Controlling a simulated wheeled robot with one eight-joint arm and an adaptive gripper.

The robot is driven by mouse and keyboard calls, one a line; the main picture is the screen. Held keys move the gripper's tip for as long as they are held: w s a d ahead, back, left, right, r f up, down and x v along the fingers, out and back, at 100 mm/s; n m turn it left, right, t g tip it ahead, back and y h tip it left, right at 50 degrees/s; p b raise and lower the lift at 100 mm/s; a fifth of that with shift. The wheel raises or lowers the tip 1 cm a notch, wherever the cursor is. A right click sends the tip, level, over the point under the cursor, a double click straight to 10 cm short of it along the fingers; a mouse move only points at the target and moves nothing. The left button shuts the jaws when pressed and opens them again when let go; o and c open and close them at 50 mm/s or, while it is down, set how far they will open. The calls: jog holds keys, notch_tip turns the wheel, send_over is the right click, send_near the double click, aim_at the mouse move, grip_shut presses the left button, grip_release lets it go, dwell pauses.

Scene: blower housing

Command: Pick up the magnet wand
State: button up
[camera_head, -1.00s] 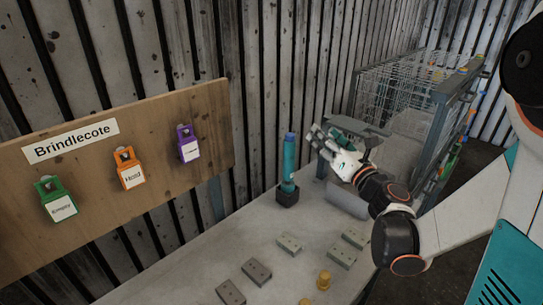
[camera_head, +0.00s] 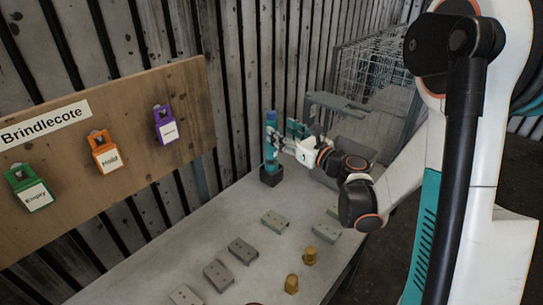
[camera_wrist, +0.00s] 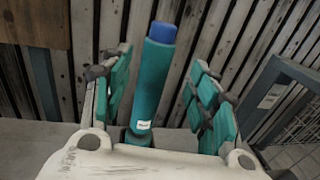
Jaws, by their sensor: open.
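The magnet wand (camera_head: 270,145) is a teal cylinder with a blue top, standing upright in a dark square holder (camera_head: 271,176) at the back of the bench. In the wrist view the wand (camera_wrist: 152,85) stands between the two teal-padded fingers, with a small white label low on it. My gripper (camera_head: 283,141) is open beside the wand, reaching from the right. The wrist view also shows my gripper (camera_wrist: 163,98), with gaps between each finger and the wand. The holder is mostly hidden in the wrist view.
Several grey brackets (camera_head: 243,250) and brass fittings (camera_head: 310,255) lie on the bench (camera_head: 150,262). A board with green, orange (camera_head: 105,152) and purple tagged locks is at the left. A wire cage (camera_head: 375,75) stands behind my arm. A corrugated wall is close behind the wand.

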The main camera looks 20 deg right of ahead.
jog(key=shift+w+a+f, duration=0.2)
jog(key=shift+w+a, duration=0.15)
jog(key=shift+w, duration=0.15)
jog(key=x, duration=0.1)
jog(key=b+x, duration=0.1)
jog(key=x, duration=0.2)
jog(key=shift+a+f+b, duration=0.15)
jog(key=shift+f+b, duration=0.1)
jog(key=shift+b, duration=0.1)
grip_shut()
